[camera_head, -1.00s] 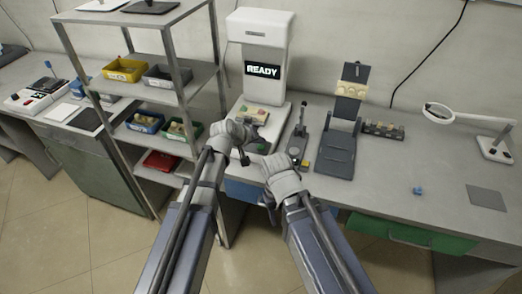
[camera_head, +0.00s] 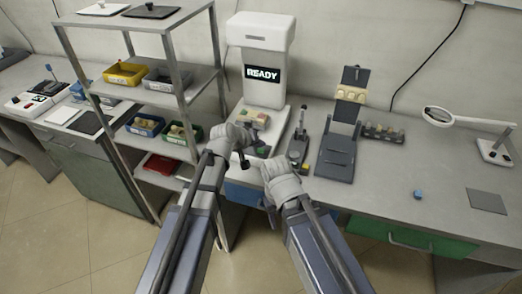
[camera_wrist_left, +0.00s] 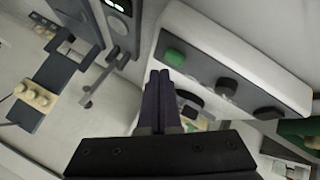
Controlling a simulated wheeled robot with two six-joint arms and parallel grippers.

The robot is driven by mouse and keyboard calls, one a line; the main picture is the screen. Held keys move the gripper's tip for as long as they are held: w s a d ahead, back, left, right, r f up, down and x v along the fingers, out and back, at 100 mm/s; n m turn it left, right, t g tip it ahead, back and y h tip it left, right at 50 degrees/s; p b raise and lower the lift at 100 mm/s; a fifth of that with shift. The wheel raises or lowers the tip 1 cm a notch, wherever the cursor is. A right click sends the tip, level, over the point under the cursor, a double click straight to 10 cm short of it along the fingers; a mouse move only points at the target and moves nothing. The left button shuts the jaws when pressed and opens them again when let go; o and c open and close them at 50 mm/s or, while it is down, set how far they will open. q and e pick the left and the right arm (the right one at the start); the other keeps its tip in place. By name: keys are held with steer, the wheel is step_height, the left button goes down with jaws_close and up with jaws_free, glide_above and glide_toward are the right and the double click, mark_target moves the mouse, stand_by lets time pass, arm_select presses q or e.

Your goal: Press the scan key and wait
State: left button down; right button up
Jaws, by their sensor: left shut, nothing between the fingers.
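The white scanner (camera_head: 262,35) stands against the wall, with READY on its dark display (camera_head: 262,73). Its front panel shows in the left wrist view (camera_wrist_left: 235,65) with a green key (camera_wrist_left: 175,58), a dark grey key (camera_wrist_left: 226,87) and a black key (camera_wrist_left: 267,113). Which one is the scan key, I cannot read. My left gripper (camera_head: 243,162) is shut and empty at the scanner's front. In the wrist view its fingertips (camera_wrist_left: 160,73) lie beside the green key; I cannot tell whether they touch. My right gripper (camera_head: 270,205) hangs by the bench edge, its fingers unclear.
A metal shelf rack (camera_head: 170,95) with coloured bins stands close left of my left arm. A dark stand (camera_head: 336,155) and a small lever device (camera_head: 299,148) are right of the scanner. A ring magnifier (camera_head: 455,117) stands farther right. The bench's right front is mostly clear.

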arm_select(q)
steer(key=shift+f, duration=0.1)
stand_by(0.8)
steer(key=shift+f+b, duration=0.3)
steer(key=shift+b, duration=0.15)
steer(key=shift+f+b, duration=0.45)
stand_by(0.5)
steer(key=shift+r, duration=0.15)
stand_by(0.3)
steer(key=shift+r+p, duration=0.75)
steer(key=shift+p, duration=0.2)
step_height(320, 180, up, 5)
steer(key=p, duration=0.5)
